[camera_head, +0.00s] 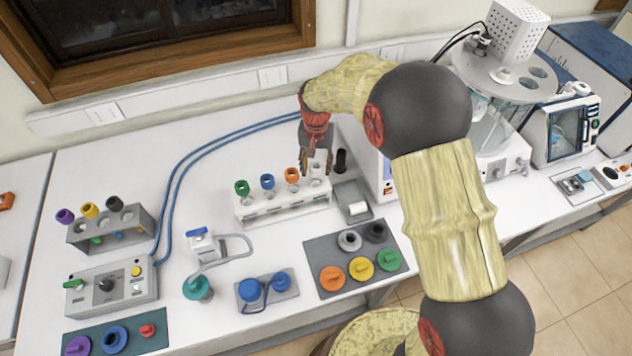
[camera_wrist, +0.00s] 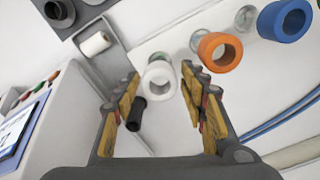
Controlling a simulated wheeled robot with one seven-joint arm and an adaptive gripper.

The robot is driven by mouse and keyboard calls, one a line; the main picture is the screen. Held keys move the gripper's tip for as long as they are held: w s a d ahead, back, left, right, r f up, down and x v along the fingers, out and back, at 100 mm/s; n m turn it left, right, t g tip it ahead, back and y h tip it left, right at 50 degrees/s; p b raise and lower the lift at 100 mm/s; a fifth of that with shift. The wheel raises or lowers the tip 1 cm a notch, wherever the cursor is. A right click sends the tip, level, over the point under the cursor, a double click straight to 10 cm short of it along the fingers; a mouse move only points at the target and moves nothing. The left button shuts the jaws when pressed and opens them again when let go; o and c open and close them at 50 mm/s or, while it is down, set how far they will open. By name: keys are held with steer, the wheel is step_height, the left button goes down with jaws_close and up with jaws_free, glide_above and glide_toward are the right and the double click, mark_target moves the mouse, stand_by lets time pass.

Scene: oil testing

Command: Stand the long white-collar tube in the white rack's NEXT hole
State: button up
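The white rack (camera_head: 285,208) stands mid-table with green-collar (camera_head: 242,188), blue-collar (camera_head: 267,182) and orange-collar (camera_head: 292,175) tubes upright in a row. The white-collar tube (camera_head: 318,169) is upright at the rack's right end, beyond the orange one; its lower end is hard to make out. My gripper (camera_head: 316,162) is right over it, pointing down. In the wrist view the white collar (camera_wrist: 160,77) lies between my spread fingertips (camera_wrist: 160,73), with a small gap on each side. The orange collar (camera_wrist: 220,52) is close to the right finger.
A black upright cylinder (camera_head: 341,160) stands just right of my gripper, near a white-and-blue machine. A grey tray (camera_head: 341,193) with a white roll lies in front. A grey mat with coloured knobs (camera_head: 361,268) is nearer; blue hoses (camera_head: 185,165) run behind left.

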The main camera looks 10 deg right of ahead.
steer(key=shift+o, duration=0.8)
step_height(320, 180, up, 12)
stand_by(0.6)
steer(key=s+d+n+t+b, duration=0.1)
steer(key=s+d+b, duration=0.3)
steer(key=s, duration=0.6)
steer(key=s+d+n+t+b, duration=0.1)
steer(key=s+d+b, duration=0.3)
steer(key=s, duration=0.6)
steer(key=s+d+t+b, duration=0.3)
steer(key=s+b, duration=0.3)
steer(key=s, duration=0.4)
steer(key=shift+s+d+f+n+t, duration=0.15)
steer(key=shift+d+f+n+t, duration=0.2)
steer(key=shift+d, duration=0.2)
